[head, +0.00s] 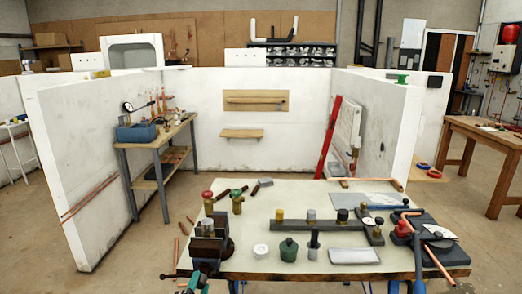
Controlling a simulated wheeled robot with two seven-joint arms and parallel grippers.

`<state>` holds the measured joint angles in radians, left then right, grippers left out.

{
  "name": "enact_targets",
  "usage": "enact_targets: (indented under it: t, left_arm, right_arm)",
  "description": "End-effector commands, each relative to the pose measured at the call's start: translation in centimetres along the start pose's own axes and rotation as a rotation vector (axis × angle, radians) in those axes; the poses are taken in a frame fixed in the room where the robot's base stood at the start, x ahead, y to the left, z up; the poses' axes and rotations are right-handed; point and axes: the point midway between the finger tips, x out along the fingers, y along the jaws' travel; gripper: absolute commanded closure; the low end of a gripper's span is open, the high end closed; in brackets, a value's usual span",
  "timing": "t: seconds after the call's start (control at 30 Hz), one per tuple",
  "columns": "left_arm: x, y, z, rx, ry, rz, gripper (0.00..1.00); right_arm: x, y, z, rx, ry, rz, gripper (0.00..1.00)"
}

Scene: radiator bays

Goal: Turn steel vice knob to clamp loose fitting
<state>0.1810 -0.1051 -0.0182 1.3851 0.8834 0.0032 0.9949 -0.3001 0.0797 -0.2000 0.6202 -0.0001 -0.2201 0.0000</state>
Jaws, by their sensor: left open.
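The dark bench vice (208,246) stands at the front left corner of the pale workbench (300,195). A dark bar sticks out to the left low on the vice; I cannot tell its steel knob apart clearly. I cannot make out a loose fitting in the jaws. My right gripper is not in view.
Behind the vice stand a red-topped valve (208,202) and a green-topped valve (237,201). A long dark bar with several fittings (310,225), a dark green pot (289,250) and a grey tray (354,256) lie to the right. White partition walls stand behind.

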Motion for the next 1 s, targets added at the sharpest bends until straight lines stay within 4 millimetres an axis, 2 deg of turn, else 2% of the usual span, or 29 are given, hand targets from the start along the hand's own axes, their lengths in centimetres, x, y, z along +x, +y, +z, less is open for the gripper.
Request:
enact_targets:
  t: [0.07, 0.3, 0.47, 0.57, 0.8, 1.0]
  left_arm:
    - [0.0, 0.0, 0.0, 0.0, 0.0, 0.0, 0.61]
    - [0.0, 0.0, 0.0, 0.001, 0.0, 0.0, 1.0]
    - [0.0, -0.1, 0.0, 0.064, -0.001, 0.0, 1.0]
    - [0.0, -0.4, -0.1, 0.321, 0.0, 0.003, 1.0]
    - [0.0, -0.5, -0.2, 1.094, 0.001, 0.003, 1.0]
    - [-0.1, -0.1, -0.1, 1.674, 0.002, 0.004, 1.0]
  right_arm:
    - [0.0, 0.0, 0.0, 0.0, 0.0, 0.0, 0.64]
    - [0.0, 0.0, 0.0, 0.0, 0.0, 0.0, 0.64]
    - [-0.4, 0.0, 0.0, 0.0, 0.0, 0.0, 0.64]
    - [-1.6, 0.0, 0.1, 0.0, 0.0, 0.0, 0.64]
    - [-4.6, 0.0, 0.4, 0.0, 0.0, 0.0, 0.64]
    - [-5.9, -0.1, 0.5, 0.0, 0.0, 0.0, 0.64]
